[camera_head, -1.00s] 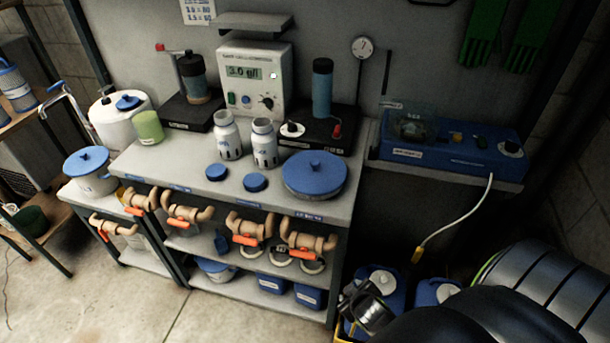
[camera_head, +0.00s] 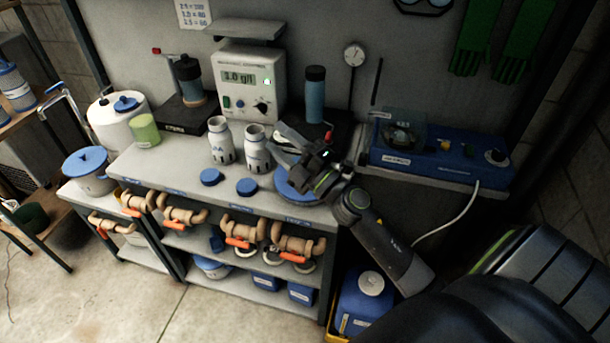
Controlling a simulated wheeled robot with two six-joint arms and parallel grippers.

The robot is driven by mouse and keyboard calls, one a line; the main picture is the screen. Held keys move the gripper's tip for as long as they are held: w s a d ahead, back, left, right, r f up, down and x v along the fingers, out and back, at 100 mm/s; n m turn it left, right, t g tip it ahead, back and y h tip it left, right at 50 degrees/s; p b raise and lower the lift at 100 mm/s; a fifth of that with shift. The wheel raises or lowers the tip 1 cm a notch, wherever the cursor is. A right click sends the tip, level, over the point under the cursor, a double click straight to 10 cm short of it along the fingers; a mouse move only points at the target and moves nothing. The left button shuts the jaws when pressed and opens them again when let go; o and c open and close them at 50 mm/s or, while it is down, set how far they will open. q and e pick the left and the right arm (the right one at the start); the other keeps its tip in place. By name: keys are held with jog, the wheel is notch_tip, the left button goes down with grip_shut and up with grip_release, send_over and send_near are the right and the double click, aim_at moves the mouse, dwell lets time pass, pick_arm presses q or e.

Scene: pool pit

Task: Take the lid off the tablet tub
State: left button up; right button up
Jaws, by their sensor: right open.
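A wide, low tub with a round blue lid (camera_head: 296,190) stands at the right front of the bench, mostly hidden behind my right gripper. The lid looks to be on it. My right gripper (camera_head: 276,146) is open and empty, its fingers pointing left above the lid's far side. I cannot tell if it touches the lid. A second white tub (camera_head: 96,184) with a blue knobbed lid (camera_head: 86,160) stands on the lower stand at the left. No label is readable that shows which is the tablet tub. My left gripper is not in view.
Two open white bottles (camera_head: 221,142) stand left of my right gripper. Two small blue caps (camera_head: 211,177) lie before them. A white meter (camera_head: 246,85) and a dark cylinder (camera_head: 315,95) stand behind. A blue device (camera_head: 440,155) is at the right. The bench's left front is clear.

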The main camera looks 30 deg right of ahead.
jog(key=w+a+n+g+y, duration=0.2)
jog(key=a+n+g+y, duration=0.55)
jog(key=n, duration=0.55)
notch_tip(320, 180, down, 4)
jog(key=w+d+n+g+h, duration=0.2)
jog(key=n+g+h, duration=0.2)
jog(key=g, duration=0.2)
jog(key=d+r+m+g+h+p, duration=0.15)
jog(key=d+g+h, duration=0.35)
jog(key=d+h, duration=0.85)
jog(key=d+f+y+b, duration=0.1)
jog(key=f+b, duration=0.1)
jog(key=f, duration=0.1)
jog(key=w+d+f+y+b, duration=0.1)
jog(key=f+b, duration=0.1)
jog(key=f, duration=0.2)
jog(key=w+d+f+y+b, duration=0.1)
jog(key=f, duration=0.3)
jog(key=shift+b, duration=0.4)
jog(key=p+x, duration=0.2)
jog(key=x, duration=0.3)
jog(key=shift+w+a, duration=0.1)
jog(key=shift+w, duration=0.05)
jog(key=shift+w+f, duration=0.1)
jog(key=shift+f, duration=0.35)
